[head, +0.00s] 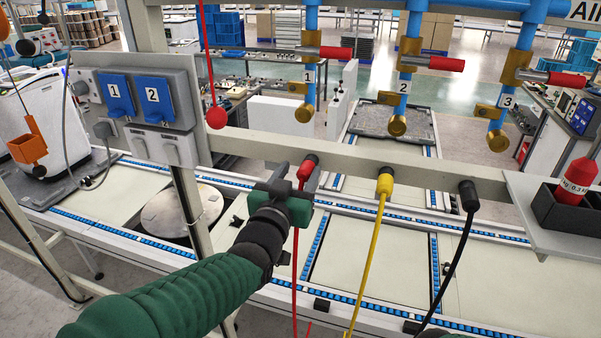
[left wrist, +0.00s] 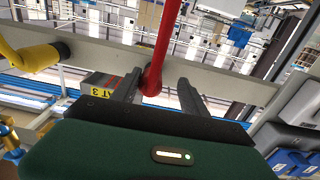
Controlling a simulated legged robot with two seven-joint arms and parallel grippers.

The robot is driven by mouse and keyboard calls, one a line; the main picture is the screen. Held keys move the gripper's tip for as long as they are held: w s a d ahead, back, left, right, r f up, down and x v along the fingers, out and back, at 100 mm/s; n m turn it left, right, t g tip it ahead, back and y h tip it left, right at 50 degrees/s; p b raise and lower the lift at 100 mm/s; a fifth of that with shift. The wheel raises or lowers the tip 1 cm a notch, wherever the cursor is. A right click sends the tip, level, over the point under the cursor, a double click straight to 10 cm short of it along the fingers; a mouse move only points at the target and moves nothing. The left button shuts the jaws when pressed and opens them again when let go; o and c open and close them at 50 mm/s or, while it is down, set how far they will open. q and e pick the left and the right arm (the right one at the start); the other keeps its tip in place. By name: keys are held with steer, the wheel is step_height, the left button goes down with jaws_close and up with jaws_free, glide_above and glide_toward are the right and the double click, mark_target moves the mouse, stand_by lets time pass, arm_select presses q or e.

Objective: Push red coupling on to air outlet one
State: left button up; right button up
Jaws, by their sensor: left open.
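The red coupling (head: 309,162) sits at the horizontal beam with its red hose (head: 295,255) hanging below. My left gripper (head: 298,174) is at the coupling, with its fingers open on either side of it. In the left wrist view, the red hose (left wrist: 168,40) and its thicker end (left wrist: 152,82) show between the two separated fingers of the gripper (left wrist: 158,76); I cannot tell whether either finger touches. Air outlet one (head: 304,113) is the brass end of the left blue pipe, above the beam, with nothing attached.
A yellow coupling (head: 385,182) and a black coupling (head: 468,194) sit along the beam (head: 425,170) to the right. Outlets two (head: 396,125) and three (head: 498,140) are further right. A red ball (head: 216,118) hangs on a cord to the left. Blue switches (head: 135,98) are beyond it.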

arm_select(q)
steer(key=shift+d, duration=0.6)
steer(key=shift+s+d, duration=0.1)
steer(key=shift+d, duration=0.4)
steer(key=shift+a, duration=0.45)
steer(key=shift+c, duration=1)
steer(key=c, duration=0.5)
steer(key=shift+d, duration=0.15)
jaws_close()
steer(key=shift+s+d, duration=0.1)
arm_select(e)
steer(key=shift+s+d+f, duration=0.1)
steer(key=shift+d+f, duration=0.15)
steer(key=shift+d, duration=0.15)
steer(key=shift+a, duration=0.1)
arm_select(q)
steer(key=shift+s+b, duration=0.1)
steer(key=shift+b, duration=0.2)
arm_select(e)
steer(key=shift+f, duration=0.15)
